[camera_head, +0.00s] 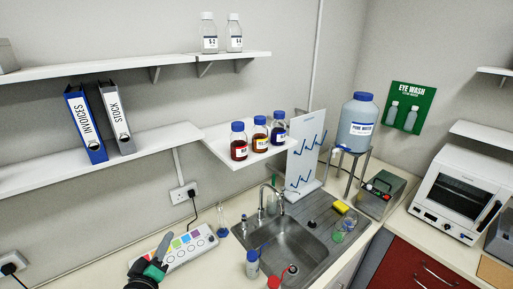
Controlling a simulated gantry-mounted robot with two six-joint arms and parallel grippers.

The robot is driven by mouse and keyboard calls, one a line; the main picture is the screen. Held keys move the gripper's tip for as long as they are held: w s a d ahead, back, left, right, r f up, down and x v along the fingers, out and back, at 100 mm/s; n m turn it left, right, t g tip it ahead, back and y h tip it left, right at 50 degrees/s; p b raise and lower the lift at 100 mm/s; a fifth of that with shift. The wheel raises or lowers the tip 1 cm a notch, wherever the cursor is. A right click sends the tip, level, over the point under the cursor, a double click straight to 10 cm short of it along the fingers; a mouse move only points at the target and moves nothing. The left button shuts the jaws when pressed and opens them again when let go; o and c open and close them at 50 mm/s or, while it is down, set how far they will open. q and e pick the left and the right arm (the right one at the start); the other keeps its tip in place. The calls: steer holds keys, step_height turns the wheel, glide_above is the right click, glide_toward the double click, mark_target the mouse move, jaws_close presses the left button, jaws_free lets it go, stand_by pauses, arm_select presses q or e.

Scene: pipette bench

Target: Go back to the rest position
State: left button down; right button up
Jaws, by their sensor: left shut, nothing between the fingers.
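My left gripper (157,262) shows at the bottom left, dark grey with green parts. It is shut, with nothing seen in it. It is over the front of the white bench, just before a white strip with coloured squares (190,246). My right gripper is not in view.
The sink (285,245) with its tap lies right of my left gripper. Shelves (110,160) with binders run above the bench. A white oven (460,195) stands at the right.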

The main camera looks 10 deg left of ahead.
arm_select(q)
steer(key=s+d+r+m+t+h, duration=0.15)
steer(key=d+r, duration=0.25)
steer(key=r, duration=0.6)
steer(key=d+r+m+t, duration=0.1)
steer(key=d+r+t, duration=0.2)
steer(key=r, duration=0.7)
steer(key=s+d+r+m+t+h, duration=0.15)
steer(key=d+r, duration=0.25)
steer(key=r, duration=0.6)
steer(key=s+d+r+m+t+h, duration=0.1)
steer(key=s+r+m+t, duration=0.1)
steer(key=s+r, duration=0.5)
steer(key=s+d+r+m+t+h+p, duration=0.1)
steer(key=s+d+r+m+t, duration=0.1)
steer(key=s+r+m, duration=0.3)
steer(key=shift+s+r+t, duration=0.7)
steer(key=shift+s+r, duration=0.4)
steer(key=shift+r, duration=0.25)
steer(key=shift+d, duration=0.1)
